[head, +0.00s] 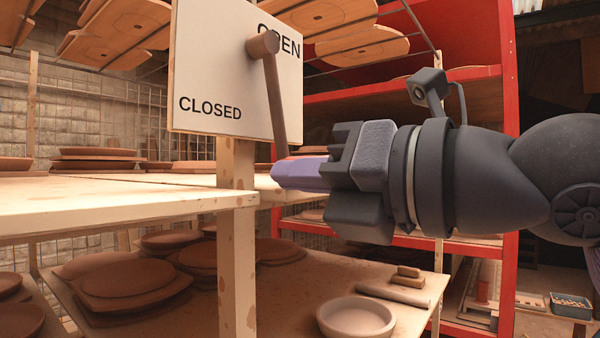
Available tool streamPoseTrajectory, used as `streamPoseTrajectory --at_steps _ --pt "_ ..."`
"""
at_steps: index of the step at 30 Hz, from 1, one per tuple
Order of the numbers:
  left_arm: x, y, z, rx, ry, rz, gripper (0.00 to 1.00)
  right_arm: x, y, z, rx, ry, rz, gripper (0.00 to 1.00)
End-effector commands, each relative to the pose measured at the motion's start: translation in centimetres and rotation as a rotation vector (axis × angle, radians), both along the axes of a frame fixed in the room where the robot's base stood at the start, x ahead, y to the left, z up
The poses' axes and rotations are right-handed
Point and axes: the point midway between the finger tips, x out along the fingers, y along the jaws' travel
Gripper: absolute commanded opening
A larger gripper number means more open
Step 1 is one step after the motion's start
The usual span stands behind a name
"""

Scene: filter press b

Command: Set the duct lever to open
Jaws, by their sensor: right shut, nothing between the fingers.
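The duct lever (272,95) is a brown rod on a round brown hub (263,44) at the upper middle of a white board (215,70). The board reads OPEN at upper right and CLOSED at lower left. The lever hangs down from the hub, tilted slightly right, pointing at neither word. My right gripper (284,173) comes in from the right with its purple fingers shut and empty. The fingertips are at the lever's lower end and overlap it in the picture; I cannot tell whether they touch. My left gripper is not in view.
The board stands on a wooden post (237,230) beside a pale shelf (110,197). A red rack (400,88) stands behind my right gripper. Boards with clay plates hang overhead. A lower table holds several clay pieces and a round bowl (356,318).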

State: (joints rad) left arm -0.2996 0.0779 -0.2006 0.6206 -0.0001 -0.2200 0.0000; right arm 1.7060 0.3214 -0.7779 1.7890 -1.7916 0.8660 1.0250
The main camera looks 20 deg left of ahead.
Motion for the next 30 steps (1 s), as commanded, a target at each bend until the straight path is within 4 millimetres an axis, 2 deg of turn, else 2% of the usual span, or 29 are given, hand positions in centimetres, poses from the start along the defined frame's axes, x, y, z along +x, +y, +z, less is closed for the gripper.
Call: streamPoseTrajectory --at_steps 24,26,30 --pt "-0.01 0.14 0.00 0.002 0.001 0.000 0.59 -0.01 0.00 0.01 0.000 0.000 0.000 0.00" --pt "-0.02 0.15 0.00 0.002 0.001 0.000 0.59 0.00 0.00 0.00 0.000 0.000 0.000 0.12" --pt "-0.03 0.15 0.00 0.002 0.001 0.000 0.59 0.00 0.00 0.00 0.000 0.000 0.000 0.41"
